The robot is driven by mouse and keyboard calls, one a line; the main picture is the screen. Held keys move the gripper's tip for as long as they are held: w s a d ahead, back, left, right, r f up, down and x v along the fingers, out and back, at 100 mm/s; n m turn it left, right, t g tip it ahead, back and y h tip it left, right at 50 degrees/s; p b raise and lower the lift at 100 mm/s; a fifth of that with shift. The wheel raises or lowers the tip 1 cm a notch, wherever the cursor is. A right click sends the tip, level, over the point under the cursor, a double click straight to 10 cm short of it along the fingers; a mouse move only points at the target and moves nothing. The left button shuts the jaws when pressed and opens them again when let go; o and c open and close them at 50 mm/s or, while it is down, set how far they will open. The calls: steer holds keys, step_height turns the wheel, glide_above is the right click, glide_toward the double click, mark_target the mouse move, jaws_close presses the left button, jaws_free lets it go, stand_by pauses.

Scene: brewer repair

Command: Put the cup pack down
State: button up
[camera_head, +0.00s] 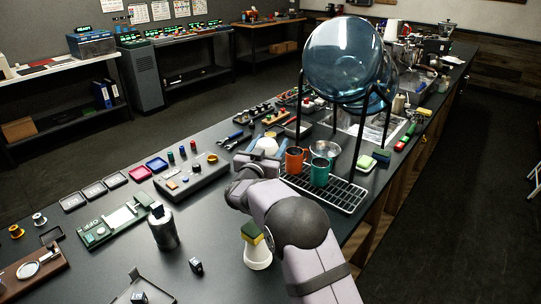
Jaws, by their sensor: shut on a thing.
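My gripper (266,148) is over the dark bench, just left of the wire rack. It is seen from behind, beyond my forearm, and is shut on the cup pack. The pack is mostly hidden by the gripper and wrist, so its shape and its gap to the bench cannot be told.
An orange cup (294,160) and a teal cup (319,172) stand on the wire rack (345,195), close right of my gripper. A large glass globe (342,60) stands on black legs behind. A grey control box (190,178) lies left. Bare bench (215,225) shows in front.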

steer(key=shift+f+p, duration=0.45)
steer(key=shift+f, duration=1.35)
steer(key=shift+f, duration=0.2)
steer(key=o, duration=1.7)
steer(key=shift+r, duration=0.1)
